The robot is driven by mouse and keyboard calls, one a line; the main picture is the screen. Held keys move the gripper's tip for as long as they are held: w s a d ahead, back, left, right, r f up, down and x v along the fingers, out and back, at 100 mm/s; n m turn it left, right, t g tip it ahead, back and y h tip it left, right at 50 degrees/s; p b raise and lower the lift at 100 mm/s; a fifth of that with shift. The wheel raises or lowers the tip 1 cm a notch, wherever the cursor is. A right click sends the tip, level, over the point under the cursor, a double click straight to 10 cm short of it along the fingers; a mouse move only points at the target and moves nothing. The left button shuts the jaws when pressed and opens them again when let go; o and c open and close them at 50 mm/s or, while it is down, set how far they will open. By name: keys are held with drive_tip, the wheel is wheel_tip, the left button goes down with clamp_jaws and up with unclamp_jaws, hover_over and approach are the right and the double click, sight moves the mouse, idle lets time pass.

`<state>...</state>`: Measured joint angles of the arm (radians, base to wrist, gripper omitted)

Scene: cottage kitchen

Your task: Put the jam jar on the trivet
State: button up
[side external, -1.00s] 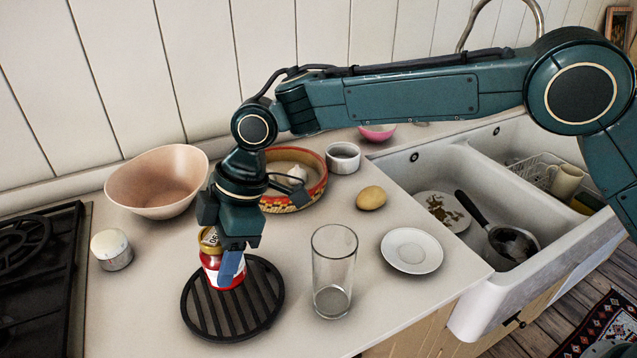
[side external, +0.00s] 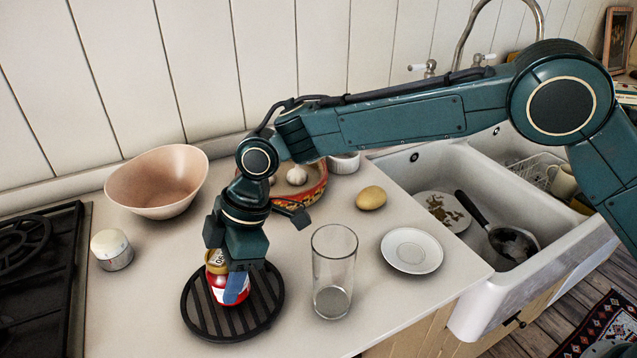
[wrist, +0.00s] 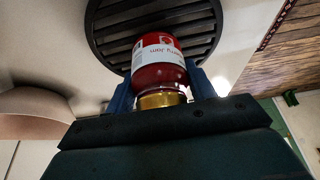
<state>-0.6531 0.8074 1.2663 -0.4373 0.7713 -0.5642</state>
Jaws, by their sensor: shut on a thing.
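The jam jar (side external: 215,290) is red with a white label and a gold lid. It is over the black slatted round trivet (side external: 197,313) in the side view; I cannot tell for certain whether its base touches the slats. My gripper (side external: 237,285) is shut on the jar from above, its blue fingers on either side. In the wrist view the jar (wrist: 158,72) sits between the fingers (wrist: 160,90), with the trivet (wrist: 105,22) beyond its base. The near finger hides part of the jar in the side view.
A clear glass (side external: 334,270) stands close to the trivet's right. A white saucer (side external: 411,250), a potato-like item (side external: 371,197), a pink bowl (side external: 157,182), a patterned bowl (side external: 315,188) and a small white-lidded jar (side external: 111,249) surround it. The stove (side external: 40,270) is left, the sink (side external: 520,205) right.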

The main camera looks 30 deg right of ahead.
drive_tip(key=o, duration=1.2)
drive_tip(key=shift+f, duration=0.1)
drive_tip(key=v, duration=1.2)
drive_tip(key=shift+d, duration=0.1)
